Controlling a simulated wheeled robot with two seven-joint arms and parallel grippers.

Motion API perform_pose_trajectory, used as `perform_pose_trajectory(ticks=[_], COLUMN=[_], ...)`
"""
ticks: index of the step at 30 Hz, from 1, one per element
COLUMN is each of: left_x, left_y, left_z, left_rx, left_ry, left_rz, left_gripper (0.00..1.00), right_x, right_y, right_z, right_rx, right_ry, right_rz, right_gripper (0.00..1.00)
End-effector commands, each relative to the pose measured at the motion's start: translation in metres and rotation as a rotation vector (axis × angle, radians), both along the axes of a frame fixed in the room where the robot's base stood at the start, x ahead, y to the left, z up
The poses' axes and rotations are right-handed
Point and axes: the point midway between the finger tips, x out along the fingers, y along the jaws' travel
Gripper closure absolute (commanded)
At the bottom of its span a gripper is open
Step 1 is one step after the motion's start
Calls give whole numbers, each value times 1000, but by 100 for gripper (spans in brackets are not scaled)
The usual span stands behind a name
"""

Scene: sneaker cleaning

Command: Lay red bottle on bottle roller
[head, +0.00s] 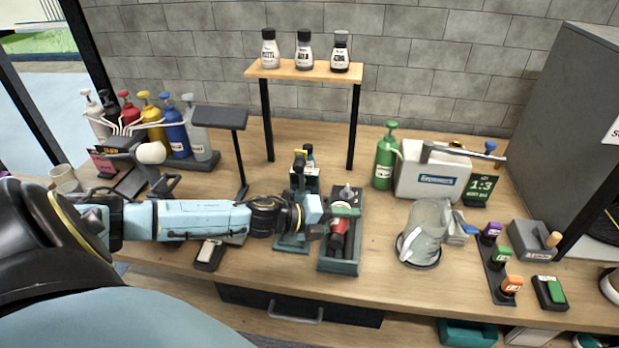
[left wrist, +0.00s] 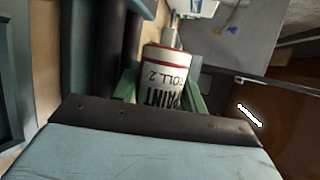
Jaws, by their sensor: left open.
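The red bottle (head: 337,233) lies on the bottle roller (head: 339,266), a teal tray with dark rollers. In the left wrist view the bottle (left wrist: 164,78) shows a white label with black print and a red band. My left gripper (head: 343,222) is over the roller, its green fingers on either side of the bottle. In the left wrist view the gripper (left wrist: 163,88) is open around the bottle. The gripper and wrist hide part of the bottle, so I cannot tell whether the fingers touch it. My right gripper is not in view.
A teal stand (head: 291,243) is just left of the roller. A clear jar (head: 427,230) and a green bottle (head: 385,160) stand to the right. A wooden shelf (head: 300,71) with small bottles rises behind. Pump bottles (head: 174,128) crowd the back left. Some tabletop right of the roller is clear.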

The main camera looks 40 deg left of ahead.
Motion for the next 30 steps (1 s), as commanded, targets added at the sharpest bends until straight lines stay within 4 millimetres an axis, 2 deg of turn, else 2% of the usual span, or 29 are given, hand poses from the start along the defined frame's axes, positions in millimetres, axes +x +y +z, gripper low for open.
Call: perform_pose_trajectory(ticks=[1, 13, 21, 30], left_x=[-17, -54, -73, -79], left_y=[12, 34, 47, 52], left_z=[-15, 13, 27, 34], left_rx=[25, 14, 9, 6], left_ry=[37, 16, 4, -3], left_rz=[8, 1, 1, -1], left_gripper=[35, 35, 35, 35], right_x=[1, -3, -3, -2], right_y=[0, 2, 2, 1], right_z=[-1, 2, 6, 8], right_rx=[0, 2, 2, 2], right_ry=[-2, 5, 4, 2], right_rz=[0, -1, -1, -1], right_gripper=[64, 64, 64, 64])
